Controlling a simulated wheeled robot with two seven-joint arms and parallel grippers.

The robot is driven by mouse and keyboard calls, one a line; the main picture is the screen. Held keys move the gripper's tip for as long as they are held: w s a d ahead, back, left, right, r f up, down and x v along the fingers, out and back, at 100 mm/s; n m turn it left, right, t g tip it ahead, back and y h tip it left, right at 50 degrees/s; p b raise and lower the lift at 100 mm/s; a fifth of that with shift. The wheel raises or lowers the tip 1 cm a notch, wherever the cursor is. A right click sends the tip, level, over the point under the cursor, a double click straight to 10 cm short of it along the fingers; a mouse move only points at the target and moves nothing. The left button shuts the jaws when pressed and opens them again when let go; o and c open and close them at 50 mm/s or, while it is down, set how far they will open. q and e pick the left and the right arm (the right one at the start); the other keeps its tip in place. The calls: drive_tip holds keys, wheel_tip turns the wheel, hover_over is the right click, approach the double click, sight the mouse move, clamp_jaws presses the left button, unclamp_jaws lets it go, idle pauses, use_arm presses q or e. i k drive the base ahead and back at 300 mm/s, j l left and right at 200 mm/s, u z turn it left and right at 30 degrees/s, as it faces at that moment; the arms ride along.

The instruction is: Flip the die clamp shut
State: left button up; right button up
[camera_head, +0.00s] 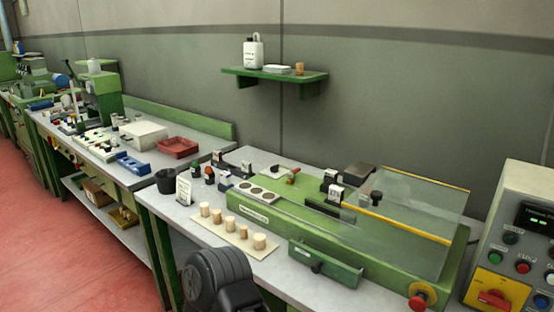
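A long green machine (285,232) stands on the grey bench, with a tilted clear guard (405,212) edged in yellow over its right part. Small black-and-metal fittings (331,183) sit near its middle, and a small part with a red tip (293,174) sits farther left. I cannot tell which of these is the die clamp, or whether it is open or shut. A dark grey rounded part of my own arm shows at the bottom edge, in front of the bench. Neither gripper's fingers are in view.
Several cork stoppers (243,231) stand on a pale sheet in front of the machine. A black cup (166,181) and a white card (184,190) are to the left. A control box (509,255) stands at the right. A wall shelf (275,76) hangs behind.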

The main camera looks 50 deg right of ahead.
sight(290, 174)
drive_tip(key=i+l+z, duration=0.1)
drive_tip(key=i+l, duration=0.15)
drive_tip(key=i, duration=0.15)
drive_tip(key=z, duration=1.9)
drive_tip(key=j+z, duration=0.1)
drive_tip(key=z, duration=0.2)
drive_tip(key=j+z, duration=0.1)
drive_tip(key=z, duration=0.2)
drive_tip(key=j+z, duration=0.15)
drive_tip(key=j, duration=0.25)
drive_tip(key=k+j+z, duration=0.2)
drive_tip(key=j, duration=0.15)
drive_tip(key=k+j+z, duration=0.15)
drive_tip(key=j, duration=0.25)
drive_tip(key=j+z, duration=0.2)
drive_tip(key=j, duration=0.15)
drive_tip(key=k+j+z, duration=0.15)
drive_tip(key=k+j, duration=0.2)
drive_tip(key=j, duration=0.2)
drive_tip(key=k+j, duration=0.2)
drive_tip(key=j, duration=0.25)
drive_tip(key=k+j, duration=0.2)
drive_tip(key=j, duration=0.2)
